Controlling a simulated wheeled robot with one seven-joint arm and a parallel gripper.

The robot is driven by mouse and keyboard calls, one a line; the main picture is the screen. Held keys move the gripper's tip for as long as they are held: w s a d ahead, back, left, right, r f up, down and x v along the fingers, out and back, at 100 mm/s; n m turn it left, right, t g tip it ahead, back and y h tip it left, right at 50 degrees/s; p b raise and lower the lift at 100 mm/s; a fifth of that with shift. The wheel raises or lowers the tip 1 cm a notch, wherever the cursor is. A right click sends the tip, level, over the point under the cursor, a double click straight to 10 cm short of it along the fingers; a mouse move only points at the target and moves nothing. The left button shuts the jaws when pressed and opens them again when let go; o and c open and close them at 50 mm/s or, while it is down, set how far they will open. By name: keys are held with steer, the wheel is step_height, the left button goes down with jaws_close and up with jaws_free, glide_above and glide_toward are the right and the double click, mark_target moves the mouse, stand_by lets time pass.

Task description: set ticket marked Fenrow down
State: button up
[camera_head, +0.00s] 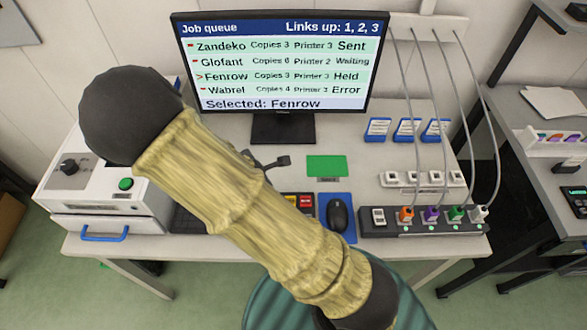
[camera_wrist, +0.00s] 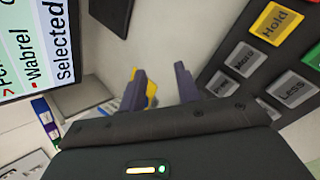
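The name Fenrow shows on the monitor (camera_head: 275,65), on a row reading Held and in the line "Selected: Fenrow". I cannot make out a ticket with that name. Three small blue-and-white cards (camera_head: 407,129) stand behind the cables' sockets, their print too small to read. My gripper (camera_head: 283,161) is over the desk below the monitor, partly hidden by my arm. In the wrist view my gripper (camera_wrist: 160,85) has its two dark fingers apart. A small yellow thing (camera_wrist: 152,88) shows beside the left finger; I cannot tell what it is or whether it touches.
A green pad (camera_head: 327,166) lies right of my gripper. A mouse (camera_head: 338,215) rests on a blue mat. A strip with coloured plugs (camera_head: 425,222) and cables stands at the right. A white machine (camera_head: 105,185) is at left. The wrist view shows a Hold key (camera_wrist: 276,23).

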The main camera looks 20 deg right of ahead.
steer(key=s+d+r+m+g+y, duration=0.1)
steer(key=s+d+r+m+g, duration=0.1)
steer(key=s+r+m, duration=0.4)
steer(key=s+d+r+m+g+y, duration=0.1)
steer(key=s+d+r+m, duration=0.3)
steer(key=m, duration=1)
step_height(320, 180, up, 2)
steer(key=shift+s+d+r+m+g, duration=0.25)
steer(key=shift+s+d+m+g, duration=0.15)
steer(key=shift+s+g, duration=0.6)
steer(key=shift+s, duration=0.1)
